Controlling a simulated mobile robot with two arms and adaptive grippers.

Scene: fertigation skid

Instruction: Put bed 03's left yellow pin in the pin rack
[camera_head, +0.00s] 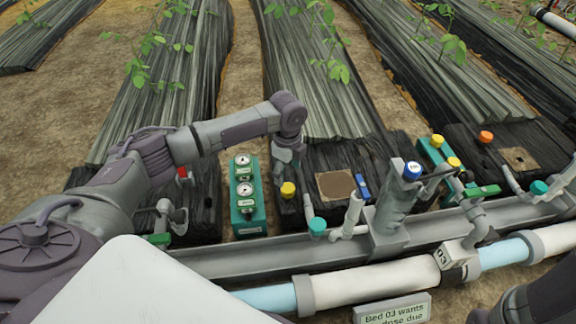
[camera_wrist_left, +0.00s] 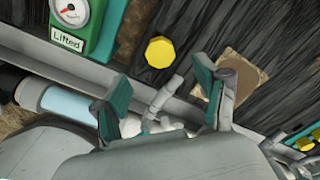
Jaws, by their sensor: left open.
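A yellow pin (camera_head: 288,189) stands at the left end of the black bed cover, beside a teal gauge box. Its yellow cap also shows in the left wrist view (camera_wrist_left: 160,52), with nothing covering it. My left gripper (camera_head: 287,160) points down just above this pin in the head view. In the left wrist view its teal-padded fingers (camera_wrist_left: 160,88) are apart and empty, with the cap beyond them. Two more yellow caps (camera_head: 437,141) (camera_head: 453,162) sit on a green block to the right; I cannot tell whether it is the pin rack. My right gripper is out of view.
The teal gauge box (camera_head: 248,208) stands close left of the pin. A teal-capped pipe (camera_head: 317,227) and a blue-capped grey post (camera_head: 398,195) rise to the right. A grey rail (camera_head: 270,261) and white pipe (camera_head: 380,279) run across the front.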

